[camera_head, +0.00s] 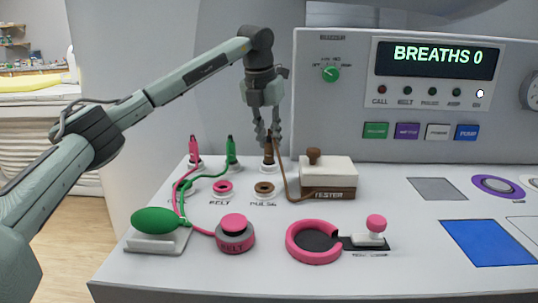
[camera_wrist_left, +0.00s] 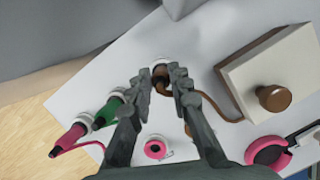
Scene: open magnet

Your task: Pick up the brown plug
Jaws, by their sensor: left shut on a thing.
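The brown plug (camera_head: 268,154) stands upright at a white round holder on the console top, behind the brown PULSE socket (camera_head: 264,189). Its brown cable runs right to the TESTER box (camera_head: 328,172). My left gripper (camera_head: 268,138) points down from above, with its fingers around the top of the plug. In the left wrist view, the fingers (camera_wrist_left: 166,82) are on either side of the plug (camera_wrist_left: 161,72), which they partly hide. I cannot tell whether the plug is clear of its holder. My right gripper is not in view.
A pink plug (camera_head: 194,152) and a green plug (camera_head: 231,153) stand left of my gripper. A pink BELT socket (camera_head: 223,187), green bulb (camera_head: 159,220), pink BELT knob (camera_head: 235,232) and pink ring (camera_head: 300,252) are nearer. The control panel (camera_head: 335,118) rises behind.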

